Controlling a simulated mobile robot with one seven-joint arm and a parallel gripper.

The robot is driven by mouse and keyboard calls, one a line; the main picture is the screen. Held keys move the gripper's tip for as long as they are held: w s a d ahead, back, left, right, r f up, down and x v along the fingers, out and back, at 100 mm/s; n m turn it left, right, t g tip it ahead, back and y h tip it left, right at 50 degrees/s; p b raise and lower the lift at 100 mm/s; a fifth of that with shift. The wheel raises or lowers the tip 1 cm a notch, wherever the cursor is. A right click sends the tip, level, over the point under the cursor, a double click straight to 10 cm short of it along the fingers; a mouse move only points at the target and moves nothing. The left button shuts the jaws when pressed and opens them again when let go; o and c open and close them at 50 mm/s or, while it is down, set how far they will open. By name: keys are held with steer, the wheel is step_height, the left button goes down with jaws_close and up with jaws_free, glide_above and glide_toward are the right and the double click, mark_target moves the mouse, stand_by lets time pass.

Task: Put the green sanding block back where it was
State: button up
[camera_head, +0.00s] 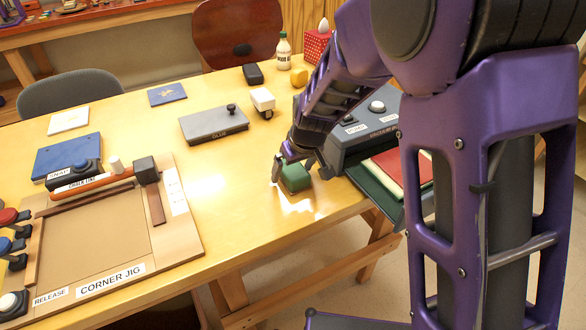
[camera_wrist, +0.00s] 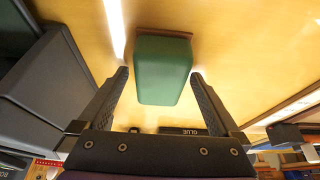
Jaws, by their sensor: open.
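The green sanding block (camera_head: 295,177) lies on the yellow tabletop near its front edge, left of the grey console. In the wrist view the block (camera_wrist: 163,70) shows a green body with a thin brown layer along one side. My gripper (camera_head: 296,172) is at the block. In the wrist view its two fingers (camera_wrist: 160,75) are open, one on each side of the block, with a small gap visible on both sides.
The corner jig (camera_head: 95,232) fills the table's left front. The glue box (camera_head: 213,124) lies behind. Bare tabletop lies between jig and block.

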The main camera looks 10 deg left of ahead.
steer(key=p+v, duration=0.2)
steer(key=v, duration=1)
steer(key=shift+r, duration=0.15)
steer(key=shift+w, duration=0.1)
